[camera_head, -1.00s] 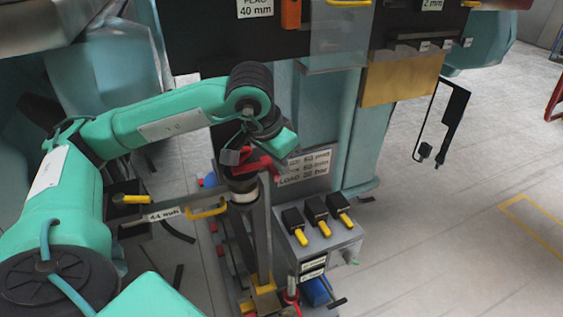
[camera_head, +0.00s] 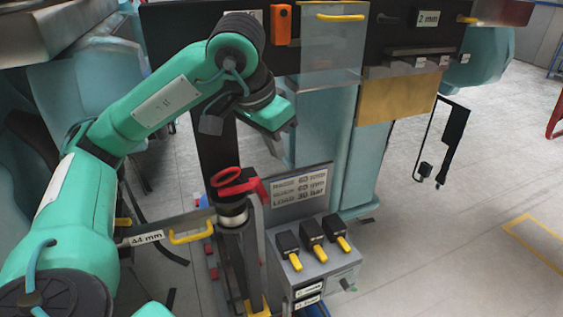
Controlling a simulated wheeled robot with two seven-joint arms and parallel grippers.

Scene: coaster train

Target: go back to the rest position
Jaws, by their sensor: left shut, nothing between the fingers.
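My left arm is teal and comes in from the left, bent at a black-banded joint. My left gripper (camera_head: 282,142) is at its end, partly hidden behind the arm's last teal link. Its grey fingers look shut and empty. It is above and a little right of a red handle (camera_head: 240,183) on an upright grey post, apart from it. My right gripper is not in view.
A grey control box (camera_head: 318,250) with black and yellow levers stands below, with a label plate (camera_head: 298,186) behind it. A clear panel (camera_head: 331,50) hangs from a dark beam.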

